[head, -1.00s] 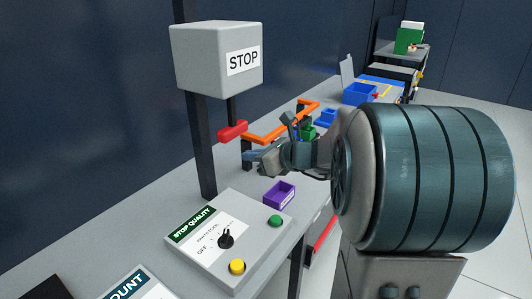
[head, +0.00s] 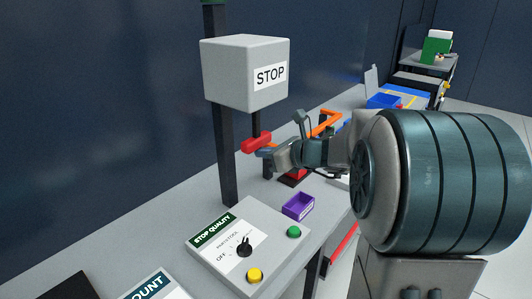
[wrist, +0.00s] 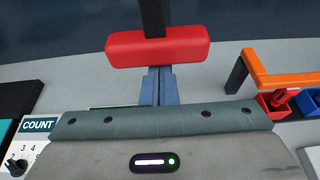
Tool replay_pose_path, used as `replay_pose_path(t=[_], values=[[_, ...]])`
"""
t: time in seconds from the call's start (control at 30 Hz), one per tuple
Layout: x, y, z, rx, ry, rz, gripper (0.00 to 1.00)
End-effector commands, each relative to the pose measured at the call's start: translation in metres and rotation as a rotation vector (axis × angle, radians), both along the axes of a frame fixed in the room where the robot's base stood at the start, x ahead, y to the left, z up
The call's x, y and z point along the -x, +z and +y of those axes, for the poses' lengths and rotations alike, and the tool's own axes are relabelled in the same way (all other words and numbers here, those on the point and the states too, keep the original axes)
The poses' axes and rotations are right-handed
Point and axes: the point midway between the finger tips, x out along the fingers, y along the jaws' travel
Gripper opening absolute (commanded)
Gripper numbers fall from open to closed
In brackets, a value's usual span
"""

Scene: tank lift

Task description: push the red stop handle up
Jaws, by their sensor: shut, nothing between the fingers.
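The red stop handle (head: 257,142) is a short red bar hanging on a dark stem below the grey STOP box (head: 246,73). In the wrist view the red handle (wrist: 158,47) lies across the top middle, with its dark stem rising from it. My gripper (head: 266,152) is at the handle's lower right in the head view. Its blue fingers (wrist: 159,86) are together with nothing between them, and their tips are just under the handle in the wrist view. I cannot tell whether they touch it.
A dark post (head: 226,155) carries the STOP box. A STOP QUALITY panel (head: 248,246) with a knob and buttons stands in front, beside a purple bin (head: 298,206). An orange rail (wrist: 287,80) is to the right of the handle.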

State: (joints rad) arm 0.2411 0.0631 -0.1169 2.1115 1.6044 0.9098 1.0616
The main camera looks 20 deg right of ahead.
Motion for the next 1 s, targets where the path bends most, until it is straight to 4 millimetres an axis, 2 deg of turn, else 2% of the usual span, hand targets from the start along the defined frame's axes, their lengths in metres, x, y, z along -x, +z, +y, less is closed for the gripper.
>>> replay_pose_path(t=[0.2, 0.33, 0.77, 0.87, 1.0], values=[[0.0, 0.034, 0.0, 0.0, 0.0, -0.006, 0.0], [0.0, 0.045, 0.0, 0.0, 0.001, -0.004, 0.0], [-0.001, 0.046, 0.0, -0.002, -0.001, -0.011, 0.0], [-0.001, 0.039, 0.0, -0.003, -0.001, -0.01, 0.0], [-0.001, 0.02, 0.0, -0.002, 0.0, -0.005, 0.0]])
